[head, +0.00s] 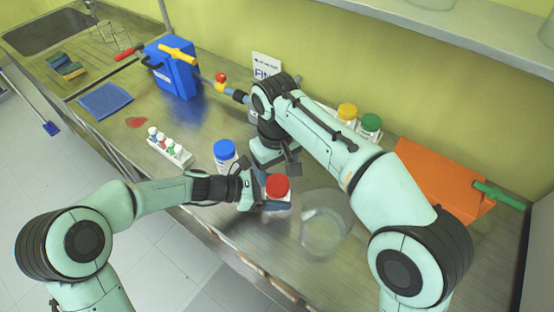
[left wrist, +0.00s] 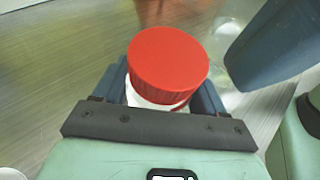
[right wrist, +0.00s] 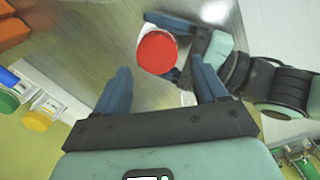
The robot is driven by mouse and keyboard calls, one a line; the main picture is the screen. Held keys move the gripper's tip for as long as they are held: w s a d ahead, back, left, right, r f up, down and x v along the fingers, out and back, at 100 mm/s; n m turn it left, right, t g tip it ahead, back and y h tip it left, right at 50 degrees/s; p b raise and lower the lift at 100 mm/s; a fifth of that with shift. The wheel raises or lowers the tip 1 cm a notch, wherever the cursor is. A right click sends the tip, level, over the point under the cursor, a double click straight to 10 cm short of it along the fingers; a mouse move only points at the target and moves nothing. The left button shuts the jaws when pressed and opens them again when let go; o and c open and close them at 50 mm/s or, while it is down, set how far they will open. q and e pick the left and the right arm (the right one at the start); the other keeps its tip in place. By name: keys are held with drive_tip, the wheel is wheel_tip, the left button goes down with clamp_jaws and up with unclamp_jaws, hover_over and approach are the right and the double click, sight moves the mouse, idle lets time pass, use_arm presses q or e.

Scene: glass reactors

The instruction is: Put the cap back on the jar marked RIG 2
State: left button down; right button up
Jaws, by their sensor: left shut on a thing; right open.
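A white jar (left wrist: 150,102) with a red cap (head: 277,186) stands upright near the front of the bench. My left gripper (head: 266,196) is shut around the jar's body, below the cap. The red cap sits on top of the jar; I cannot tell whether it is screwed tight. In the right wrist view the cap (right wrist: 157,52) shows beyond and between my right fingertips. My right gripper (right wrist: 160,82) is open and empty, close to the cap and apart from it. No RIG 2 marking is readable; the jar's label is hidden.
A blue-capped jar (head: 225,152) stands just behind my left gripper. A glass vessel (head: 325,228) is close on the right. Yellow-capped (head: 346,111) and green-capped (head: 370,123) jars stand behind my right arm. A white vial rack (head: 170,150) and a blue canister (head: 174,72) are left.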

sight(277, 183)
drive_tip(key=n, duration=0.4)
drive_tip(key=r+n, duration=0.1)
drive_tip(key=n, duration=0.2)
drive_tip(key=shift+w, duration=0.1)
drive_tip(key=n, duration=0.4)
drive_tip(key=shift+r, duration=0.2)
drive_tip(key=n, duration=0.3)
drive_tip(key=r+n, duration=0.1)
drive_tip(key=n, duration=0.2)
drive_tip(key=shift+w, duration=0.1)
drive_tip(key=n, duration=0.5)
drive_tip(key=shift+d+r, duration=0.1)
drive_tip(key=shift+r, duration=0.15)
drive_tip(key=shift+f, duration=4)
